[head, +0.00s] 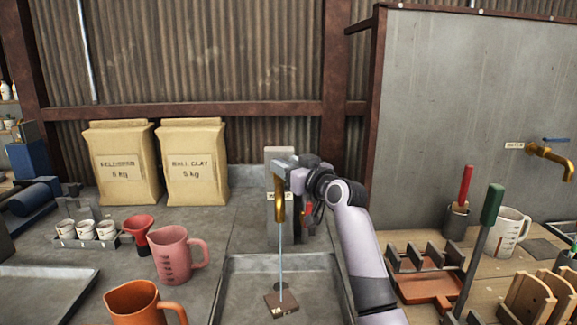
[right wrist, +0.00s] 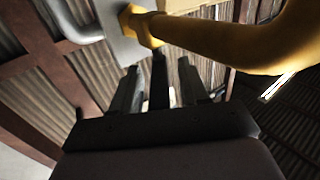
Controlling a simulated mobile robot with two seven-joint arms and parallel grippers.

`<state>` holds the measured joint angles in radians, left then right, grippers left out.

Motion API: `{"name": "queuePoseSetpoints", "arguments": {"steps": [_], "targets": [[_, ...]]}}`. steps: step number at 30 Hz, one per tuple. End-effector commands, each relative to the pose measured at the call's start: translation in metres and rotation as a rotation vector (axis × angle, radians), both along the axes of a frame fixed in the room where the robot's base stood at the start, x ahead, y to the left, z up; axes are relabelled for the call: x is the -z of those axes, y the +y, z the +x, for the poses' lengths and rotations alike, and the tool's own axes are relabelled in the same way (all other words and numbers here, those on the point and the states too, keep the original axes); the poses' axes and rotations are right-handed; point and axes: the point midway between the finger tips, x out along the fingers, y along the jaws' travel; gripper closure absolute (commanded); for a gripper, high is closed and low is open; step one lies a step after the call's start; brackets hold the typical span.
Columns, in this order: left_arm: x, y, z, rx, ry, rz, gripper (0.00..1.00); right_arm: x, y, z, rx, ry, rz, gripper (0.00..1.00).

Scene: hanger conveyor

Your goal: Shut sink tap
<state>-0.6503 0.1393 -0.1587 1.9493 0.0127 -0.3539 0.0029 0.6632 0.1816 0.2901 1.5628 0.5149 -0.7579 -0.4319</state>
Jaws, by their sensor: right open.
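The brass sink tap (head: 279,198) stands at the back of the grey sink (head: 300,264), with a thin stream of water (head: 281,250) running from its spout onto a small brown block (head: 281,303) in the basin. My right gripper (head: 284,168) is at the top of the tap, and it and the arm hide the tap's handle. In the right wrist view the brass pipe (right wrist: 245,38) crosses above the open fingers (right wrist: 160,88). A dark bar shows between them; I cannot tell whether it is touched. My left gripper is out of view.
Two paper clay bags (head: 123,163) stand at the back left. A pink jug (head: 176,254) and an orange jug (head: 142,303) stand left of the sink. A second brass tap (head: 552,157) with a blue lever is on the right wall. Wooden racks and tools crowd the right bench.

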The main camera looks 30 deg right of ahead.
Motion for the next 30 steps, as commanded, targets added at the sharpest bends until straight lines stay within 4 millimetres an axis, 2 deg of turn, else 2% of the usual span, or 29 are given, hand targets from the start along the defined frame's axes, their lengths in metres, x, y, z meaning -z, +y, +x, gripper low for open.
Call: {"name": "queuePoseSetpoints", "arguments": {"steps": [2,3,7,17,30], "targets": [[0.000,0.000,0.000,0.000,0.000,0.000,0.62,0.000,0.000,0.000,0.000,0.000,0.000,0.55],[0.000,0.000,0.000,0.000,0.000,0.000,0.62,0.000,0.000,0.000,0.000,0.000,0.000,0.59],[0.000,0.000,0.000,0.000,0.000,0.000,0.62,0.000,0.000,0.000,0.000,0.000,0.000,1.00],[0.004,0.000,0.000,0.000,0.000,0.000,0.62,0.002,-0.001,0.000,-0.010,0.001,-0.001,1.00],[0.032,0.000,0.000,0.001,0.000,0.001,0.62,0.004,-0.005,-0.003,-0.137,0.002,-0.004,1.00]]}}
